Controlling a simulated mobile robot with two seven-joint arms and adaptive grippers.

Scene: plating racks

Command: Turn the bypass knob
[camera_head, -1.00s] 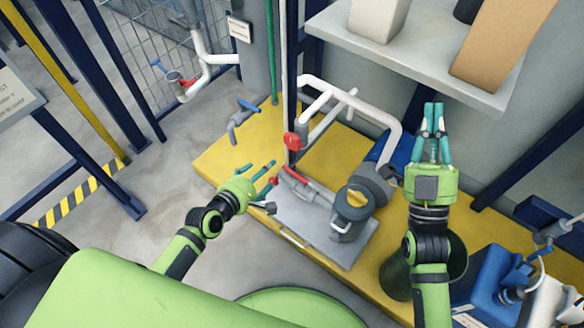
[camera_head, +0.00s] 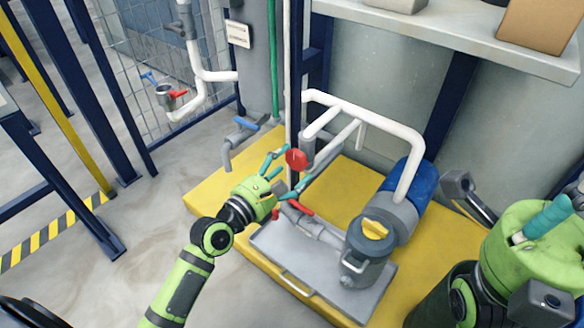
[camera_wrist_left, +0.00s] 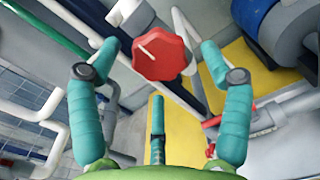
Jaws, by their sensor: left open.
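The bypass knob, a red faceted knob with a pale line on its face (camera_head: 296,159), is on the white piping above the yellow platform. It also shows large in the left wrist view (camera_wrist_left: 163,56). My left gripper (camera_head: 289,167) is open, with its teal fingers spread to either side of the knob. In the left wrist view the knob shows between the fingertips (camera_wrist_left: 158,50), with a gap on each side. I cannot tell how deep it sits between them. My right gripper (camera_head: 545,222) is at the right edge, close to the camera, its fingertips not clearly visible.
A pump with a yellow cap (camera_head: 374,230) and blue motor stands right of the knob, on the yellow platform (camera_head: 212,196). A red lever (camera_head: 300,207) is just below the left gripper. A blue-handled valve (camera_head: 246,123) is to the left. A shelf (camera_head: 440,32) hangs above.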

